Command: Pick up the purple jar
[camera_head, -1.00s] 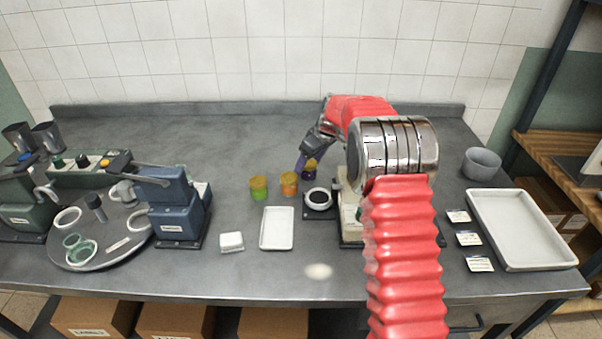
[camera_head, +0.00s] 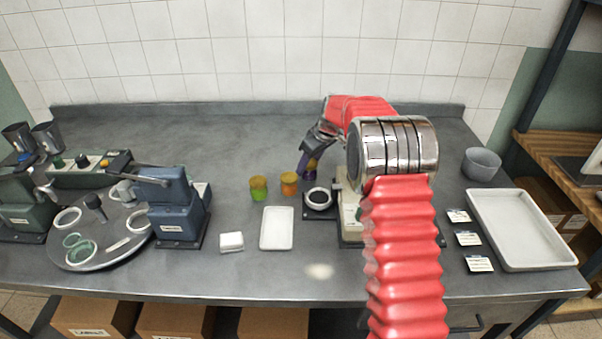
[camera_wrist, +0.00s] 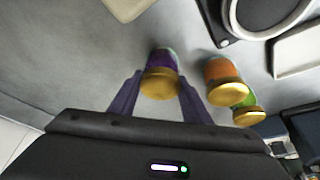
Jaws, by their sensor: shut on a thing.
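The purple jar (camera_wrist: 160,75) has a gold lid and sits between the two purple fingers of my gripper (camera_wrist: 158,92) in the wrist view. The fingers are shut on it. In the head view my gripper (camera_head: 308,168) reaches down behind the scale, and the jar (camera_head: 312,164) is partly hidden by the fingers. Whether the jar touches the counter cannot be told.
An orange jar (camera_head: 289,184) and a green jar (camera_head: 259,188) stand just left of my gripper. A round dark-topped device (camera_head: 318,199) and a white tray (camera_head: 277,228) are in front. The counter behind the jars is clear.

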